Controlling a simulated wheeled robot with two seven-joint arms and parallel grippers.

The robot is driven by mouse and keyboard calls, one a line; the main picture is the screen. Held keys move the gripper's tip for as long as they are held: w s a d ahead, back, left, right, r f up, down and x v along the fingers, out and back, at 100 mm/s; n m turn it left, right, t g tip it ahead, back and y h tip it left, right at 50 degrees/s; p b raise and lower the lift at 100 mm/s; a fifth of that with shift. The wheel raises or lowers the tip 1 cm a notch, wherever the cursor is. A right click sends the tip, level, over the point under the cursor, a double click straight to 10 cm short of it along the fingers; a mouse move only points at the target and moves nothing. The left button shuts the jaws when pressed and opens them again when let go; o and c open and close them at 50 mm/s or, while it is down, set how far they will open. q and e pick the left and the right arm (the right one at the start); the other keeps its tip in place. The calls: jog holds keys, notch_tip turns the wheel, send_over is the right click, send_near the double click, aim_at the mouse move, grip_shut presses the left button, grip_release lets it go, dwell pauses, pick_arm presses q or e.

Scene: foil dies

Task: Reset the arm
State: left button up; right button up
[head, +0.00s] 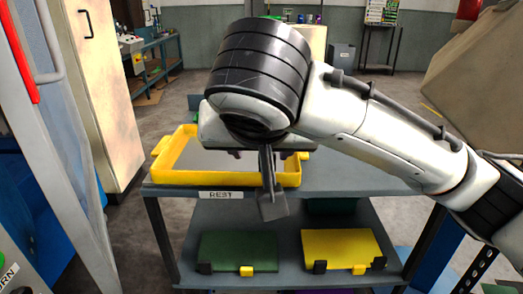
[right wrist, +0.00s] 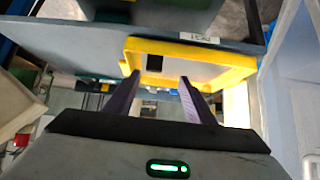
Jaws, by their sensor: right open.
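My right arm (head: 375,125) comes in from the right in the head view and reaches over the cart. Its gripper (head: 270,190) is in front of a yellow-rimmed tray (head: 225,178) and hides part of it. In the right wrist view, the two fingers of my right gripper (right wrist: 159,88) stand apart with nothing between them. The tray also shows there (right wrist: 195,50), just beyond the fingertips, with a small dark square (right wrist: 154,63) on its pale floor. I cannot tell whether the fingers touch the tray. My left gripper is not in view.
The tray sits on the top shelf of a grey cart (head: 350,180) marked REST (head: 220,194). The lower shelf holds a green plate (head: 238,248) and a yellow plate (head: 343,246). A cabinet and blue panels stand close on the left. A beige box (head: 475,85) is at upper right.

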jog(key=s+a+f+n+g+y, duration=0.1)
jog(key=a+f+n+g+y, duration=0.35)
jog(key=f, duration=1.05)
notch_tip(320, 180, down, 12)
jog(key=s+d+r+m+t+y, duration=0.1)
jog(key=s+d+m+t+y, duration=0.1)
jog(key=m+t+y, duration=0.1)
jog(key=s+d+f+h, duration=0.4)
jog(key=s+d+f, duration=1.3)
jog(key=f, duration=0.1)
pick_arm(q)
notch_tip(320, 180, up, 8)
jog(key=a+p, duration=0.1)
jog(key=p, duration=1.1)
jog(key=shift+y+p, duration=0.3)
jog(key=shift+p, duration=0.05)
pick_arm(e)
notch_tip(320, 180, up, 8)
jog(key=d, duration=0.1)
jog(key=shift+s+d+n+h, duration=0.15)
jog(key=shift+s+n+h, duration=0.25)
jog(key=shift+n+h, duration=0.05)
